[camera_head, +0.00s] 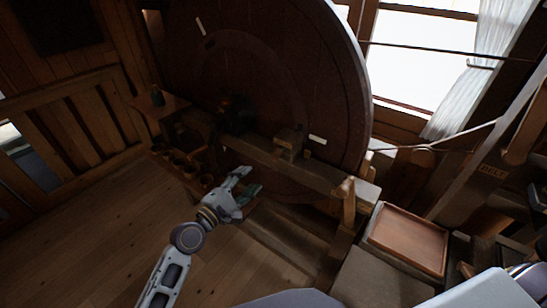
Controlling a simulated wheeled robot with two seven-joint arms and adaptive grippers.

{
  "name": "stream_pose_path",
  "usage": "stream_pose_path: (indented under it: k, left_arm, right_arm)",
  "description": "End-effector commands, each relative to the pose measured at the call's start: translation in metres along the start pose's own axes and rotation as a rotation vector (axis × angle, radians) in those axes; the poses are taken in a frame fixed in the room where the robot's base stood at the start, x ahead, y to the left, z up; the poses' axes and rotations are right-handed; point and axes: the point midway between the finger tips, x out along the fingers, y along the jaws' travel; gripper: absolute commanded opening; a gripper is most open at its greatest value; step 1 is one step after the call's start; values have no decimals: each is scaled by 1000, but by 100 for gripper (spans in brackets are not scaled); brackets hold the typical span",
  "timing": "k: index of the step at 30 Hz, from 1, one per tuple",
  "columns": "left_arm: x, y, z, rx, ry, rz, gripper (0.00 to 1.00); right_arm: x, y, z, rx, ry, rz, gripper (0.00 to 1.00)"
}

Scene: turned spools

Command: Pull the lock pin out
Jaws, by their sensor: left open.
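I cannot make out the lock pin for certain. A big dark round wooden wheel (300,75) stands upright behind a wooden beam (325,180). A small wooden block (287,141) sits on the beam, with a small knob-like piece beside it, too dim to identify. My left gripper (252,181) is open in front of the beam, left of and below the block. I see nothing between its fingers, and it looks apart from the beam. My right gripper is not in view; only pale parts of my own body show at the lower right.
An empty-looking wooden tray (408,240) lies at the right. A small shelf (160,106) holds a dark bottle-like object, with several small pots below it. A wooden railing (75,130) stands at the left. Floor (95,240) at the lower left is clear.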

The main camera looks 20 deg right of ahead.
Motion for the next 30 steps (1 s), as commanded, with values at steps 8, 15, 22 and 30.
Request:
stream_pose_path:
  k: [8, 15, 22, 30]
  left_arm:
    - [0, -3, 1, -213, -4, -12, 51]
    - [0, -3, 1, -292, -4, -12, 51]
    - [0, -3, 1, -293, -4, -12, 51]
    - [5, -2, 1, -291, -4, -12, 51]
  right_arm:
    - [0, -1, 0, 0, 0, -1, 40]
    - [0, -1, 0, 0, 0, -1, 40]
    - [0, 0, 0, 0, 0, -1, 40]
    - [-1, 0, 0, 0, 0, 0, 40]
